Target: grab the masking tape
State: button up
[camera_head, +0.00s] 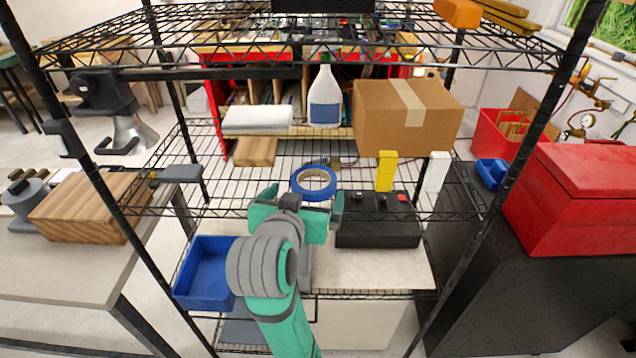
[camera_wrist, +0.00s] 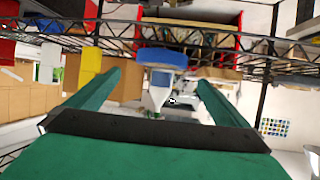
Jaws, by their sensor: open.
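The masking tape (camera_head: 316,197) is a blue ring with a pale inside. It appears to lie flat on the middle wire shelf (camera_head: 270,178), near its front edge. My gripper (camera_head: 297,203) is teal, open and empty, in front of the tape with its fingers spread to either side in the picture. In the wrist view, which looks upside down, the tape (camera_wrist: 160,57) shows edge-on between and beyond the open fingertips of my gripper (camera_wrist: 158,80). I see no contact between fingers and tape.
Behind are a spray bottle (camera_head: 325,98) and a cardboard box (camera_head: 405,118). Black rack posts and the top shelf (camera_head: 300,60) frame the space.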

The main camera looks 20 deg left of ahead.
aim_at(309, 191)
jog(key=x, duration=0.3)
jog(key=shift+w+f, duration=0.25)
jog(key=shift+w, duration=0.05)
jog(key=shift+r+x, duration=0.1)
jog(key=shift+x, duration=1.35)
jog(key=shift+r+x, duration=0.15)
jog(key=shift+x, duration=1.35)
jog(key=shift+a, duration=0.15)
jog(key=c, duration=1)
jog(key=shift+r, duration=0.15)
